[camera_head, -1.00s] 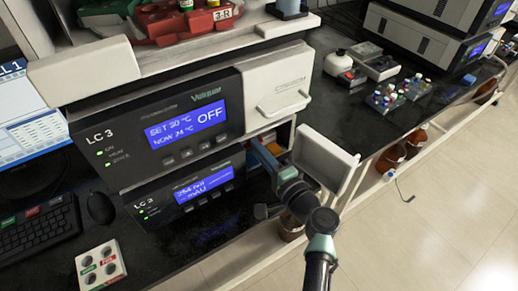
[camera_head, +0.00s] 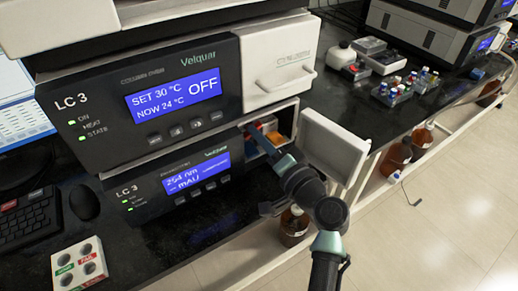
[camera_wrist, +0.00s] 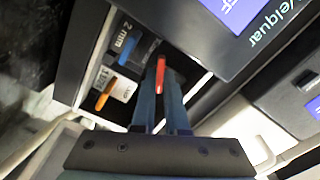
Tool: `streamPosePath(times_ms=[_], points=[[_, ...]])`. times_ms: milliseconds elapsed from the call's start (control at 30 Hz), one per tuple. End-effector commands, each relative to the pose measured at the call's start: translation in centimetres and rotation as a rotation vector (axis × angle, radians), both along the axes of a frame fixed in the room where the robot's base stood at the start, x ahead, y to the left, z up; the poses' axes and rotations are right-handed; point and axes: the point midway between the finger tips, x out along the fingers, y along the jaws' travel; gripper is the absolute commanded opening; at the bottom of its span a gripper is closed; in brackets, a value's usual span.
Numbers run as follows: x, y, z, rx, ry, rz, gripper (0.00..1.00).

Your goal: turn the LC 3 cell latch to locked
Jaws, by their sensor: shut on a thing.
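The LC 3 detector (camera_head: 170,186) is the lower black unit, with "254 nm" on its display. Its right-hand bay is open, and the white door (camera_head: 335,148) stands swung out to the right. My gripper (camera_head: 256,138) reaches into this bay from the front. In the wrist view, my gripper (camera_wrist: 160,86) is shut on a narrow red lever (camera_wrist: 160,70), which looks like the cell latch. The lever points roughly away from the palm. The fingers hide its lower part, and I cannot read a locked or unlocked mark.
The upper LC 3 unit (camera_head: 150,85) reads OFF and overhangs the bay. Brown bottles (camera_head: 294,226) stand below the bench edge.

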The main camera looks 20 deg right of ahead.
Motion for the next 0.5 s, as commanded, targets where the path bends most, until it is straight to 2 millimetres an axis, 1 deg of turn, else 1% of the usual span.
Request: streamPosePath(times_ms=[33, 500], points=[[0.02, 0.02, -0.76, -0.046, -0.014, 0.001, 0.0], [0.02, -0.02, -0.68, -0.479, -0.13, -0.002, 0.0]])
